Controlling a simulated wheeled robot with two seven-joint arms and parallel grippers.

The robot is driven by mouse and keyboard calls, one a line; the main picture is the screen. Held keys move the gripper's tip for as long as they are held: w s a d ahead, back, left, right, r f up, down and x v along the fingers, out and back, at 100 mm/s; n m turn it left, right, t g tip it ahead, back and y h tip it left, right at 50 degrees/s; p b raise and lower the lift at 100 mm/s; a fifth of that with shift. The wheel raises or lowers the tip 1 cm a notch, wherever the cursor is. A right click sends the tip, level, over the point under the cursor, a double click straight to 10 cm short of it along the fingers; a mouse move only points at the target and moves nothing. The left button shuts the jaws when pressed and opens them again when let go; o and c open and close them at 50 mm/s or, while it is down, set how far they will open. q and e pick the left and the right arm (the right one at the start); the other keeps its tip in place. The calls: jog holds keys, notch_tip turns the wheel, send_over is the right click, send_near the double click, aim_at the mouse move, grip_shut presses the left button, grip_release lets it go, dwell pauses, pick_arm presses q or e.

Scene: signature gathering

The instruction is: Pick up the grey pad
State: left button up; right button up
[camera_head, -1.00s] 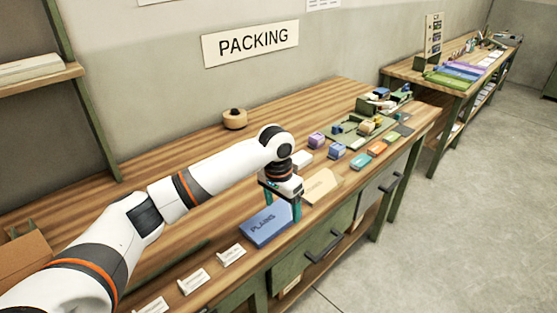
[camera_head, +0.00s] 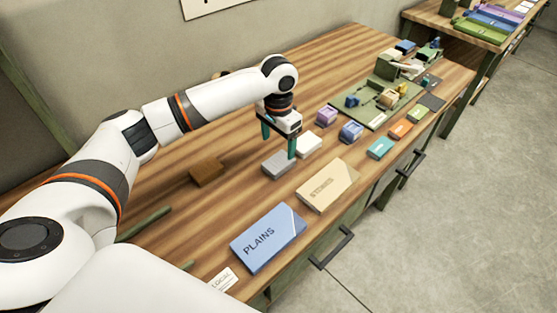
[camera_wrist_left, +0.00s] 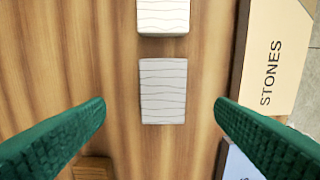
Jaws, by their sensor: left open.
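The grey pad (camera_head: 279,163) lies flat on the wooden bench, just below my left gripper (camera_head: 278,146). In the left wrist view the grey pad (camera_wrist_left: 163,91) is a light grey block with thin wavy lines, between the two green fingers and a little ahead of them. My left gripper (camera_wrist_left: 160,103) is open, points down and holds nothing. Its fingers look apart from the pad. A whiter pad (camera_head: 309,143) with similar lines lies close beyond the grey one; it also shows at the top of the left wrist view (camera_wrist_left: 163,16). My right gripper is not in view.
A tan STONES box (camera_head: 328,185) and a blue PLAINS box (camera_head: 268,238) lie along the front edge. A brown block (camera_head: 207,173) lies left of the grey pad. Purple and blue stamps (camera_head: 351,131) and coloured blocks stand to the right.

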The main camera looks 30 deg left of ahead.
aim_at(279, 161)
pick_arm(q)
jog(key=shift+w+a+f, duration=0.1)
jog(key=shift+f, duration=0.5)
jog(key=shift+w+f, duration=0.15)
jog(key=shift+f, duration=0.15)
jog(key=shift+s+f+p, duration=0.25)
jog(key=shift+f+p, duration=0.25)
jog(key=shift+f, duration=0.4)
jog(key=shift+s+d+f, duration=0.1)
jog(key=shift+d+f, duration=0.05)
jog(key=shift+f, duration=0.45)
jog(key=shift+s+d+f, duration=0.1)
jog(key=shift+f, duration=0.95)
jog(key=shift+w, duration=0.1)
jog(key=c, duration=0.9)
jog(key=shift+c, duration=0.8)
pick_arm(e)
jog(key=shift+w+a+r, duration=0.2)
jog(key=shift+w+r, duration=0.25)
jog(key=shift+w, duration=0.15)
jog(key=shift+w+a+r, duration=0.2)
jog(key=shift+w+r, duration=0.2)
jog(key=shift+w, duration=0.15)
